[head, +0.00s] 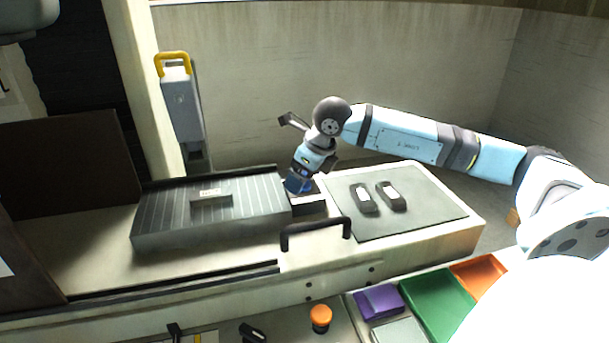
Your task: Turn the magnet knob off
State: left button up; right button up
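A dark grey ribbed block (160,213), which looks like the magnetic chuck, lies on the worktable, with a small labelled plate (211,199) on top. My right gripper (298,188) comes in from the right and points down at the block's right end. A small grey block (309,203) sits just below and beside it. I cannot make out the magnet knob; it may be hidden behind the gripper. The fingertips are small and partly hidden, so I cannot tell whether they are open or touch anything. My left gripper is not in view.
A grey mat (425,210) with two dark handheld items (364,198) (391,196) lies right of the gripper. A black arched handle (316,227) stands at the front. A yellow-handled grey unit (181,105) stands behind. Coloured bins (438,300) and an orange knob-like button (320,318) are in front.

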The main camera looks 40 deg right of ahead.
jog(key=shift+c, duration=0.4)
jog(key=c, duration=0.8)
jog(key=shift+c, duration=0.2)
jog(key=shift+n, duration=0.3)
jog(key=n, duration=0.2)
jog(key=n+y, duration=0.1)
jog(key=shift+n+g+y, duration=0.3)
jog(key=shift+n, duration=0.1)
jog(key=n+g+y, duration=0.1)
jog(key=n, duration=0.3)
jog(key=shift+w+d, duration=0.1)
jog(key=shift+w, duration=0.05)
jog(key=n+g, duration=0.1)
jog(key=n, duration=0.1)
jog(key=n+g, duration=0.1)
jog(key=n, duration=0.2)
jog(key=shift+w+y, duration=0.1)
jog(key=shift+y, duration=0.3)
jog(key=shift+w+n+g, duration=0.1)
jog(key=shift+n+g, duration=0.8)
jog(key=shift+n, duration=1.4)
